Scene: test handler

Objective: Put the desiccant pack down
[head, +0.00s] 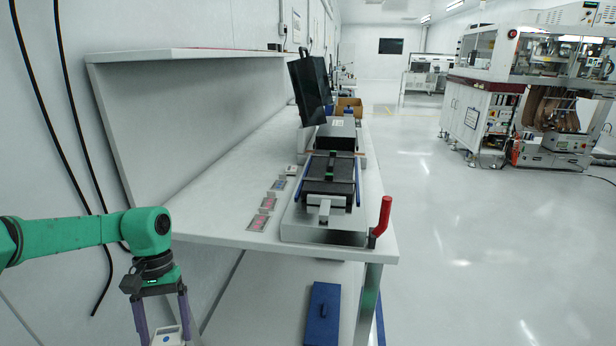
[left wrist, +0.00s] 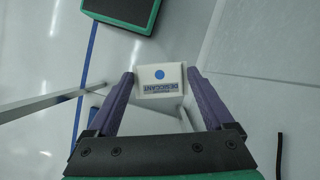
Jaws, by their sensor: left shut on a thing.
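The desiccant pack (left wrist: 160,88) is a small white packet with a blue dot and printed lettering. My left gripper (left wrist: 161,76) is shut on it, with one purple finger at each side. In the head view my left gripper (head: 164,318) points down at the lower left, in front of and to the left of the bench's near end. The white pack (head: 167,339) shows between its fingers at the bottom edge of the picture, partly cut off. My right gripper is not in view.
The white bench (head: 225,230) carries a black-and-white handler machine (head: 328,185), several small flat packs (head: 268,203) and a red handle (head: 381,217) at its near corner. A raised shelf (head: 180,54) runs along the wall. A blue case (head: 321,312) sits under the bench.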

